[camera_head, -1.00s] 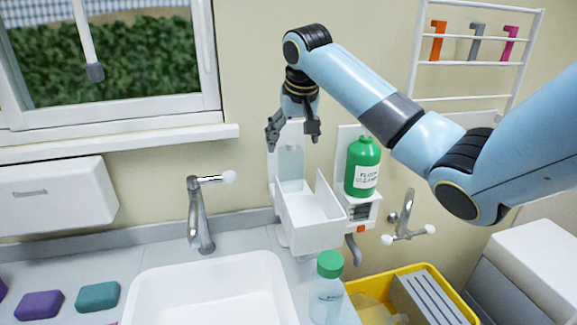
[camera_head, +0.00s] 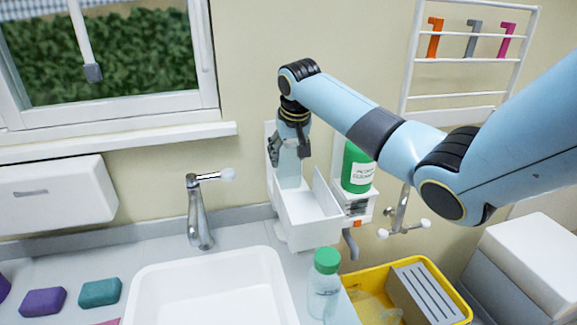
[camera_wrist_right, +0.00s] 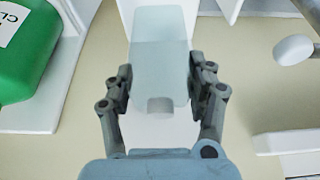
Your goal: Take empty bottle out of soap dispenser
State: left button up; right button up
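The soap dispenser (camera_head: 305,215) is a white wall box with its front tipped open. A pale, see-through bottle (camera_head: 289,172) stands upright against its back plate; it looks empty. My right gripper (camera_head: 289,150) points down from above, with its fingers on either side of the bottle's upper part. In the right wrist view the bottle (camera_wrist_right: 160,60) lies between the two fingers (camera_wrist_right: 160,85). The fingers are spread and very close to its sides; firm contact does not show. My left gripper is out of view.
A green floor cleaner bottle (camera_head: 358,168) sits in a holder right beside the dispenser. A clear bottle with a green cap (camera_head: 325,285) stands on the counter below, between the white sink (camera_head: 150,290) and a yellow crate (camera_head: 455,300). A tap (camera_head: 198,215) stands left.

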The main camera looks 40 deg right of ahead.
jog(key=c, duration=0.6)
jog(key=shift+r, duration=0.1)
